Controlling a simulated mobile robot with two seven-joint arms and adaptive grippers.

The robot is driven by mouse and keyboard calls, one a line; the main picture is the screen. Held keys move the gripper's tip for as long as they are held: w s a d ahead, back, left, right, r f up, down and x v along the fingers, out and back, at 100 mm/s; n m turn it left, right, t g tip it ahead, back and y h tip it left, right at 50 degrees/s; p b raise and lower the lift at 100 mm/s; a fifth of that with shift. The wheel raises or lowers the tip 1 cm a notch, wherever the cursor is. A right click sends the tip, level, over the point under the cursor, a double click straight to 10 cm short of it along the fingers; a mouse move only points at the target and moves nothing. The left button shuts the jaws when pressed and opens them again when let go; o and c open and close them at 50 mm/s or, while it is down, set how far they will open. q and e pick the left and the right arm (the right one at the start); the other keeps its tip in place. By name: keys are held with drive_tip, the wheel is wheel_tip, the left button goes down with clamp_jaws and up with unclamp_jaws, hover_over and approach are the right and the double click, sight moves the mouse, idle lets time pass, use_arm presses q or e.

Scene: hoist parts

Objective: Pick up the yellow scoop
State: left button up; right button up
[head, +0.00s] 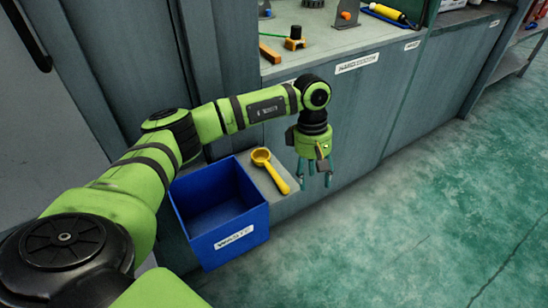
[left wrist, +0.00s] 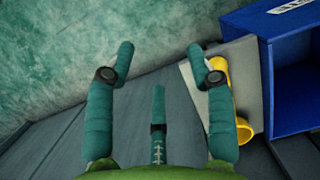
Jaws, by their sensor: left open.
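The yellow scoop (head: 277,175) lies on a small grey ledge (head: 252,172) beside the blue bin, its round bowl toward the back and its handle toward the front. My left gripper (head: 318,178) points down just to the right of the scoop, apart from it, with its fingers spread and empty. In the left wrist view, my left gripper (left wrist: 160,70) is open, and the scoop (left wrist: 243,130) is partly hidden behind the right-hand finger. My right gripper is not in view.
The open blue bin (head: 241,246) with a white label stands left of the ledge, close to the scoop. Grey cabinets (head: 366,120) rise behind it. A worktop (head: 318,35) above holds several parts. The green floor at right is clear.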

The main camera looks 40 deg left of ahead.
sight(271, 171)
use_arm(q)
drive_tip(key=a+y, duration=0.1)
drive_tip(key=a, duration=0.1)
drive_tip(key=a+r, duration=0.1)
drive_tip(key=a, duration=0.2)
drive_tip(key=a+r+y, duration=0.1)
drive_tip(key=a, duration=0.1)
drive_tip(key=shift+s+a+r+g+y, duration=0.1)
drive_tip(key=shift+a+r+g+y, duration=0.1)
drive_tip(key=shift+g+y, duration=0.15)
drive_tip(key=shift+s+a+f+y, duration=0.25)
drive_tip(key=shift+a+f, duration=0.2)
drive_tip(key=shift+a, duration=0.3)
drive_tip(key=f, duration=0.5)
drive_tip(key=shift+s+a+f, duration=0.25)
drive_tip(key=shift+s+f, duration=0.1)
clamp_jaws()
